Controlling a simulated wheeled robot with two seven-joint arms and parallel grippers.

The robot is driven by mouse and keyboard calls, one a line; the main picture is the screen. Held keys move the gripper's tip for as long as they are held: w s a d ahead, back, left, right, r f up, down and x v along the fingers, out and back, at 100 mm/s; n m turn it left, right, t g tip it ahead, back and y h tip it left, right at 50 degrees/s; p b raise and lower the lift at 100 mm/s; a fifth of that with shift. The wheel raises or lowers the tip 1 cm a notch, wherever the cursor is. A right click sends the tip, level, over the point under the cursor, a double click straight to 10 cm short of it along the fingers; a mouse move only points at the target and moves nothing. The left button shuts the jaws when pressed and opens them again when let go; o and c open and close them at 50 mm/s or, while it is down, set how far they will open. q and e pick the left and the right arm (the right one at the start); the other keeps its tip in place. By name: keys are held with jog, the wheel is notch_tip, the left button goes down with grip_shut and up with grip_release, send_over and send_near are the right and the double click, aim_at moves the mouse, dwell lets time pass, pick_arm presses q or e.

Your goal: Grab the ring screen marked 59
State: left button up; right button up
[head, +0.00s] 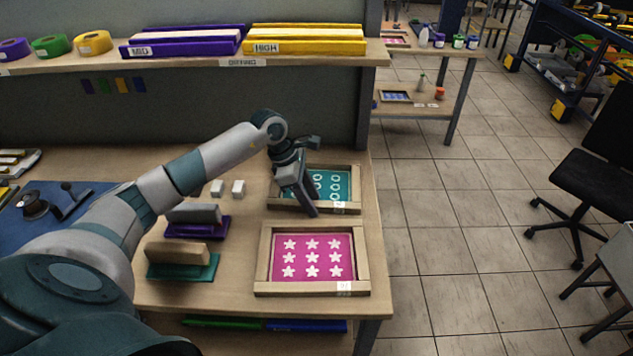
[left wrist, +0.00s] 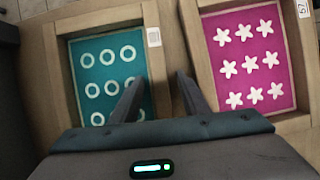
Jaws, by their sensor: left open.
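The ring screen (head: 335,184) is a teal panel with white rings in a wooden frame, at the back right of the bench. It also shows at left in the left wrist view (left wrist: 100,65), with a white label whose number I cannot read. My left gripper (head: 308,206) is above the near part of this screen and hides some of it. In the left wrist view the gripper (left wrist: 158,88) is open and empty. One finger overlaps the teal panel, the other lies past the frame's label-side bar. I cannot tell whether they touch the frame. My right gripper is out of view.
A pink star screen (head: 312,257) in a wooden frame lies just in front of the ring screen. Squeegee-like blocks on purple (head: 197,227) and green (head: 183,269) bases stand to the left. The bench's right edge is close to both screens. A shelf (head: 200,62) runs behind.

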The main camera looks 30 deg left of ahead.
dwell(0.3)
pick_arm(q)
grip_shut()
jog(key=shift+r, duration=0.1)
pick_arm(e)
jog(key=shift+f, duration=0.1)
